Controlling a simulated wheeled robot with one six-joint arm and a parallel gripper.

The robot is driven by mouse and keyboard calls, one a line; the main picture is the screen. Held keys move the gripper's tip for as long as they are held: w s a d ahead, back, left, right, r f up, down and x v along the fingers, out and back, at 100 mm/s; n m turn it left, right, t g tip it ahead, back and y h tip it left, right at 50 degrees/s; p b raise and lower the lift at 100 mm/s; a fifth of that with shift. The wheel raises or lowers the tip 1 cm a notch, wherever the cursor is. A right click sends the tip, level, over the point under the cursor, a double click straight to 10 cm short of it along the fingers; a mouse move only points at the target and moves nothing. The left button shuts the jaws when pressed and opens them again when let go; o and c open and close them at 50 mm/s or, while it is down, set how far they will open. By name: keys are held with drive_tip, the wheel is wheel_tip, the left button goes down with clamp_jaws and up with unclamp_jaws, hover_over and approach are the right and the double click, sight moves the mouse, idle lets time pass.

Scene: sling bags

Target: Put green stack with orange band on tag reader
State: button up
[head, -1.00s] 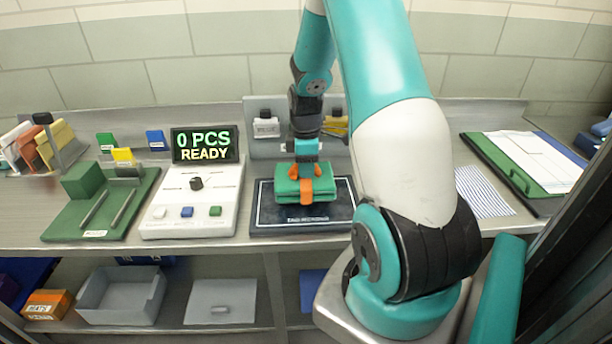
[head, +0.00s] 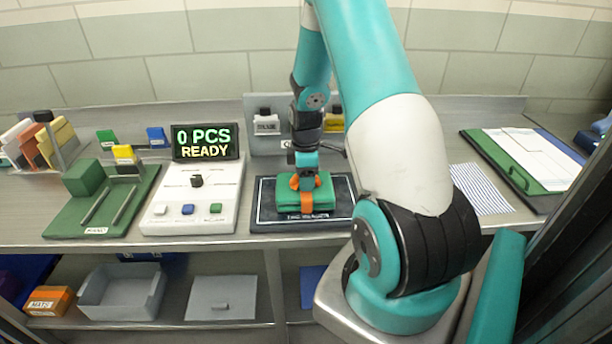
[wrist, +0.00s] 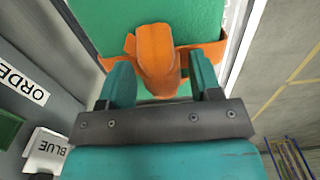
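The green stack with the orange band (head: 290,208) is over the front middle of the dark tag reader (head: 345,190). I cannot tell whether its underside touches the reader. My gripper (head: 306,180) comes down from above, at the top of the stack. In the wrist view, the fingers of my gripper (wrist: 160,75) stand on either side of a raised orange tab of the band (wrist: 155,55), and the green stack (wrist: 100,22) fills the top.
A white console (head: 190,215) with a screen (head: 206,142) reading "0 PCS READY" stands left of the reader. Left of it is a green tray (head: 125,215). A clipboard (head: 530,165) and striped sheet (head: 480,188) lie right. A back panel holds labelled tags (head: 266,124).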

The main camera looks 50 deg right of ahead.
wheel_tip(320, 180, up, 12)
drive_tip(key=b, duration=0.2)
drive_tip(key=w+a+r, duration=0.2)
drive_tip(key=a+r, duration=0.2)
drive_tip(key=a, duration=0.8)
drive_tip(key=s+a+r+y, duration=0.1)
drive_tip(key=s+a+r, duration=0.1)
drive_tip(key=s+a, duration=0.3)
drive_tip(key=s+a+r+y, duration=0.1)
drive_tip(key=s+a, duration=0.5)
drive_tip(key=a, duration=0.6)
drive_tip(key=s+a+r+m+y, duration=0.1)
drive_tip(key=s+a+r+y, duration=0.1)
drive_tip(key=s+a, duration=0.4)
drive_tip(key=a, duration=0.3)
drive_tip(key=shift+s+a+r, duration=0.15)
drive_tip(key=shift+a+r, duration=0.05)
drive_tip(key=shift+r, duration=0.1)
drive_tip(key=shift+d, duration=0.1)
